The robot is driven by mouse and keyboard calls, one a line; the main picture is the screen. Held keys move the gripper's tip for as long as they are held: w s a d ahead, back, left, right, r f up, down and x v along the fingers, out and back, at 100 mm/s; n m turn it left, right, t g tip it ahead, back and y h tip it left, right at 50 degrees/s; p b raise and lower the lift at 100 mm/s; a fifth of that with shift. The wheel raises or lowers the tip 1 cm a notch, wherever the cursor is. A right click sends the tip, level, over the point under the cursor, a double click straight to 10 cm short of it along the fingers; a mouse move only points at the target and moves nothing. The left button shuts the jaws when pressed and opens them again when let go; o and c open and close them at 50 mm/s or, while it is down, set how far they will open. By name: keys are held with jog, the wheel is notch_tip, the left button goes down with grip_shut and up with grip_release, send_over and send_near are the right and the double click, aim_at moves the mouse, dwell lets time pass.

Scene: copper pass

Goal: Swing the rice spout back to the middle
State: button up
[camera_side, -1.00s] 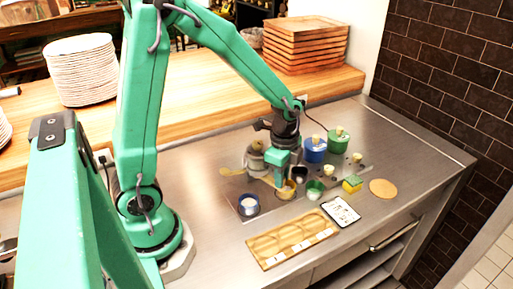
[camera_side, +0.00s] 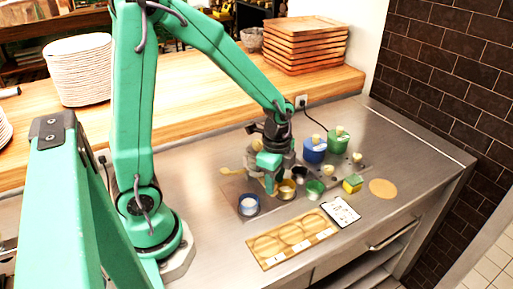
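The tan rice spout (camera_side: 231,171) shows as a short piece reaching left from behind my gripper, above the left part of the metal plate. The rest of it, and the grey dispenser body (camera_side: 251,158) it seems to join, are largely hidden by my gripper. My gripper (camera_side: 270,188) points down just right of the spout, among the small cups. A blue-rimmed cup (camera_side: 249,205) with pale contents stands below the spout's left end. A yellow cup (camera_side: 287,189) is close on my gripper's right. The finger gap and any contact with the spout are too small to make out.
A green cup (camera_side: 315,188), blue pot (camera_side: 315,150), green pot (camera_side: 338,139) and yellow-green block (camera_side: 352,183) stand to the right. A wooden tray (camera_side: 292,243) and white card (camera_side: 341,211) lie in front. The counter's right side is mostly clear.

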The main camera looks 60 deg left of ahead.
jog(key=shift+r, duration=2.95)
jog(key=shift+r, duration=0.15)
jog(key=shift+s+r+n, duration=0.3)
jog(key=shift+r+n, duration=0.2)
jog(key=shift+r, duration=0.05)
jog(key=s+r+n+t, duration=0.5)
jog(key=s+r+n, duration=0.3)
jog(key=n, duration=0.3)
jog(key=shift+s+r+t, duration=0.3)
jog(key=shift+s+r, duration=0.1)
jog(key=shift+r, duration=0.45)
